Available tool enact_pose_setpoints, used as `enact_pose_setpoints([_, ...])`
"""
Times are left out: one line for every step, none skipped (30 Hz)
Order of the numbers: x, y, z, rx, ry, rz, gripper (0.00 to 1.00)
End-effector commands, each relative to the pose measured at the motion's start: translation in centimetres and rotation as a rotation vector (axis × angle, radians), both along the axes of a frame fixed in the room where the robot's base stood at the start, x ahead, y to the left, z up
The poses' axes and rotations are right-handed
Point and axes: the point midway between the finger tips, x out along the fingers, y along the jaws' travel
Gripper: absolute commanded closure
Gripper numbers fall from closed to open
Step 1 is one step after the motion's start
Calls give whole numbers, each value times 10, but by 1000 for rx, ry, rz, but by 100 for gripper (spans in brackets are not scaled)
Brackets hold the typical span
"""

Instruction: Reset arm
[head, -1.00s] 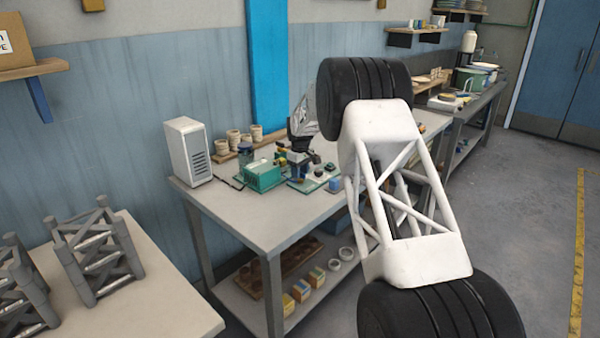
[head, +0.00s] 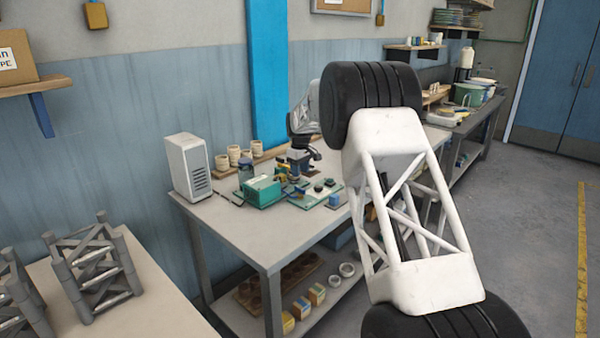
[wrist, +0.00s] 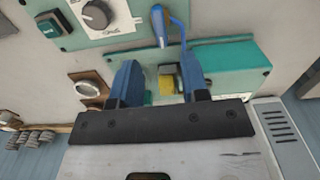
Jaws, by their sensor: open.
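My gripper (head: 299,170) is over the grey workbench (head: 228,225) in the head view, small and partly hard to make out behind my white arm link. In the wrist view its two blue fingers (wrist: 160,82) stand wide apart. I see nothing held between them. Past the fingers lie a teal box (wrist: 238,62) and a small yellow block (wrist: 168,82). The teal box (head: 262,191) also shows on the bench in the head view, left of the gripper. I cannot tell whether the fingers touch anything.
A white vented box (head: 188,168) stands at the bench's back left, with cups (head: 234,154) behind. A green board (head: 316,193) lies near the gripper. Grey truss frames (head: 95,270) stand on a table at lower left. Open floor (head: 545,220) lies at right.

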Motion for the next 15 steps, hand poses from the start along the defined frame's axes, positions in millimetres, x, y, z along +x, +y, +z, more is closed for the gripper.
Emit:
enact_pose_setpoints([0, 0, 0, 0, 0, 0, 58])
enact_pose_setpoints([0, 0, 0, 0, 0, 0, 58])
enact_pose_setpoints([0, 0, 0, 0, 0, 0, 58])
enact_pose_setpoints([0, 0, 0, 0, 0, 0, 58])
enact_pose_setpoints([0, 0, 0, 0, 0, 0, 58])
enact_pose_setpoints([-1, 0, 1, 1, -1, -1, 58])
enact_pose_setpoints([-1, -1, 2, 0, -1, -2, 58])
enact_pose_setpoints([-2, -1, 3, 0, -1, -4, 58])
enact_pose_setpoints([-4, -2, 5, 0, -3, -6, 58])
enact_pose_setpoints([-6, -2, 7, 1, -4, -9, 58])
enact_pose_setpoints([-8, -3, 10, 0, -4, -12, 58])
enact_pose_setpoints([-12, -5, 14, 1, -6, -17, 58])
enact_pose_setpoints([-15, -6, 17, 1, -8, -22, 58])
enact_pose_setpoints([-18, -7, 21, 1, -9, -27, 58])
enact_pose_setpoints([-23, -9, 26, 2, -11, -33, 58])
